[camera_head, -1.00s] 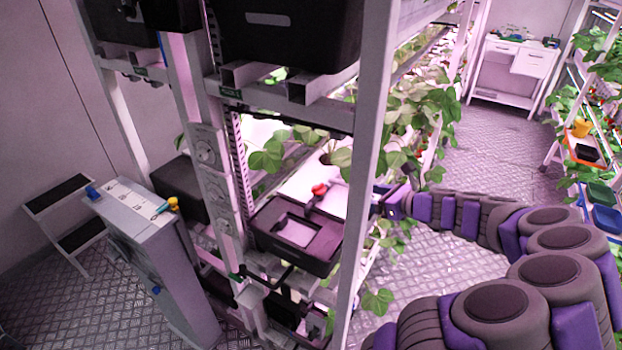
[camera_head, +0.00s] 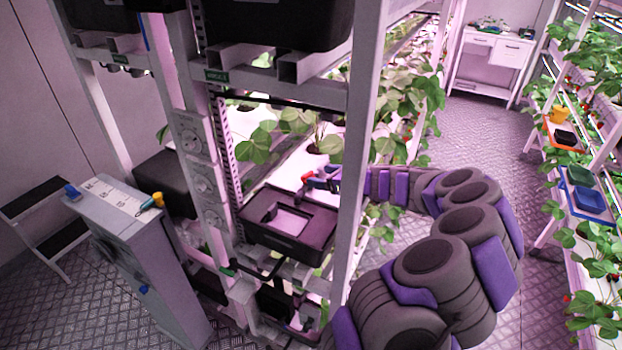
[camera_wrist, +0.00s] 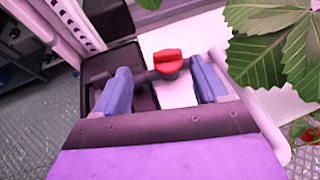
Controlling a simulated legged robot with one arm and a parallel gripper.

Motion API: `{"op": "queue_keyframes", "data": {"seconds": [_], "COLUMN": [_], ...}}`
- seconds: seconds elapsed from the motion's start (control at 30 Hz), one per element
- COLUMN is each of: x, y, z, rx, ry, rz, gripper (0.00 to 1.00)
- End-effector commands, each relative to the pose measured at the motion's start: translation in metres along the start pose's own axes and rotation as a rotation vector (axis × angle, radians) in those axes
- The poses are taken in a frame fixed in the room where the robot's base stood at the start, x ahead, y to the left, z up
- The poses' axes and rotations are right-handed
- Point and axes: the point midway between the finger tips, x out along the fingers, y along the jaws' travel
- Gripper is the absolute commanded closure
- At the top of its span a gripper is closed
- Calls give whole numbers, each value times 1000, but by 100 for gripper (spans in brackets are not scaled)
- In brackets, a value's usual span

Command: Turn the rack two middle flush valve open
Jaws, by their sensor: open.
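The flush valve with a red handle (camera_wrist: 168,62) shows in the wrist view, just beyond and between my two fingertips. In the head view the red handle (camera_head: 307,177) stands over the back right part of a black tank (camera_head: 290,245) on the middle level of the rack. My gripper (camera_wrist: 167,84) has its two blue fingers spread apart, one on each side of the handle's line. No contact with the handle is clear. In the head view my gripper (camera_head: 322,183) reaches in from the right past the rack post and partly covers the valve.
The white rack post (camera_head: 357,160) stands close to my arm. Strawberry leaves (camera_wrist: 275,45) hang at the upper right of the wrist view. A grey cabinet (camera_head: 140,240) stands left of the rack. The aisle floor (camera_head: 470,140) is clear behind my arm.

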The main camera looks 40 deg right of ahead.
Motion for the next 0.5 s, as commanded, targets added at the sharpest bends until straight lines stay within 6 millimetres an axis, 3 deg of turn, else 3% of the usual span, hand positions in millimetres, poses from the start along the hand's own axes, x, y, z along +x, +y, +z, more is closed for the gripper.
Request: {"op": "queue_keyframes", "data": {"seconds": [0.2,0.5], "x": [35,55], "y": [-2,1], "z": [-5,-1], "rx": [3,0], "ry": [3,1], "rz": [2,-1], "gripper": [28,28]}}
